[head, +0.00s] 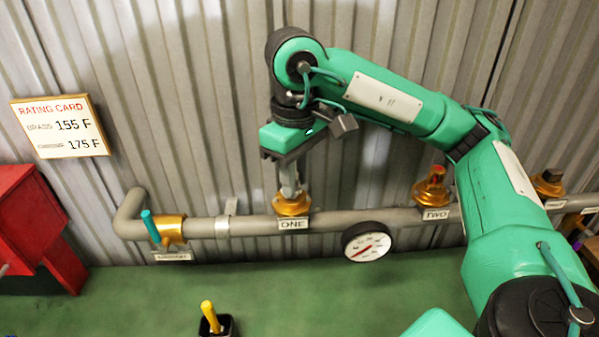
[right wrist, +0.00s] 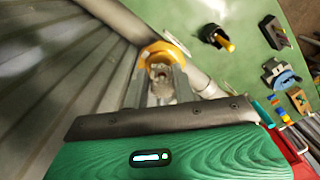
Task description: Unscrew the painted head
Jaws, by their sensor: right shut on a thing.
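My right gripper (head: 291,186) points down over the brass fitting (head: 291,206) on the grey pipe labelled ONE (head: 293,224). Its fingers are shut on a pale grey head at that fitting. In the right wrist view the head (right wrist: 160,76) sits between the two fingers, in front of the brass collar (right wrist: 163,51). The fingers hide much of the head, so I cannot tell its paint clearly. A second fitting, with a red and dark head (head: 434,184), stands at TWO (head: 436,214). My left gripper is not in view.
A pressure gauge (head: 367,242) hangs below the grey pipe (head: 345,220). A teal-handled brass valve (head: 165,229) is at left. A rating card (head: 60,127) hangs on the corrugated wall. A red cabinet (head: 38,225) stands left. A yellow-handled item (head: 211,318) sits in a black holder.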

